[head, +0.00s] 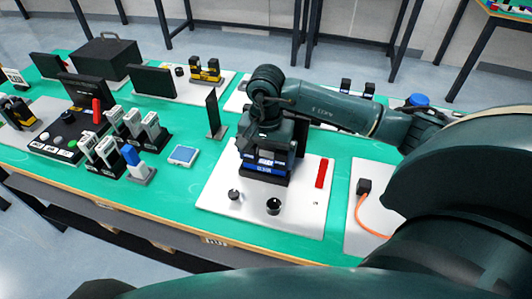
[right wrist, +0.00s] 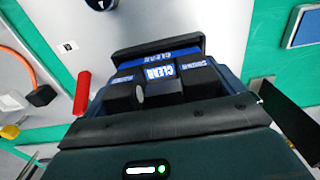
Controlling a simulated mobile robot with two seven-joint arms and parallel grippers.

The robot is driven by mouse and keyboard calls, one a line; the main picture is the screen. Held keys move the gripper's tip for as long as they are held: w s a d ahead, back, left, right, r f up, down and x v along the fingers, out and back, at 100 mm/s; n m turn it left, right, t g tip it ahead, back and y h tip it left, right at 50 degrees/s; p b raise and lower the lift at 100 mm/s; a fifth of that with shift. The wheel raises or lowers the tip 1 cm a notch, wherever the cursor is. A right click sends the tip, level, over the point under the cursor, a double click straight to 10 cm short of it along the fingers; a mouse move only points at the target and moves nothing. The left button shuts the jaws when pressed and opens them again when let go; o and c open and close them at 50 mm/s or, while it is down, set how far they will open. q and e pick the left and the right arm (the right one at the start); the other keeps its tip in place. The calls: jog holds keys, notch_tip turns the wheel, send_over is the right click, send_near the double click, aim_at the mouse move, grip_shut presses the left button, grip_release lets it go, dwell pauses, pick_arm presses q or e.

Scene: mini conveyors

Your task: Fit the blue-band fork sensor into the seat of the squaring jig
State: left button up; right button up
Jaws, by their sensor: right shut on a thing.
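My right gripper (head: 267,148) reaches down over a white base plate (head: 305,212) and is shut on a dark fork sensor with blue labelled strips (head: 264,159). In the right wrist view the blue-band fork sensor (right wrist: 161,73) shows dark blocks with blue strips, the middle one reading CLEAR. A black block with a blue label (head: 263,169), likely the squaring jig, is directly below on the plate; its blue label also shows in the right wrist view (right wrist: 165,53). The seat is hidden; I cannot tell whether the sensor touches it. My left gripper is not in view.
A red bar (head: 321,173) and two black knobs (head: 273,206) are on the same plate. To the right is a black box (head: 364,186) with an orange cable.

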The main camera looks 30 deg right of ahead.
aim_at(266, 162)
jog(key=shift+f, duration=0.2)
jog(key=o, duration=0.7)
jog(key=shift+r, duration=0.1)
jog(key=shift+o, duration=0.3)
jog(key=shift+r, duration=0.3)
notch_tip(266, 162, up, 12)
jog(key=shift+f+b, duration=0.15)
jog(key=shift+b, duration=0.3)
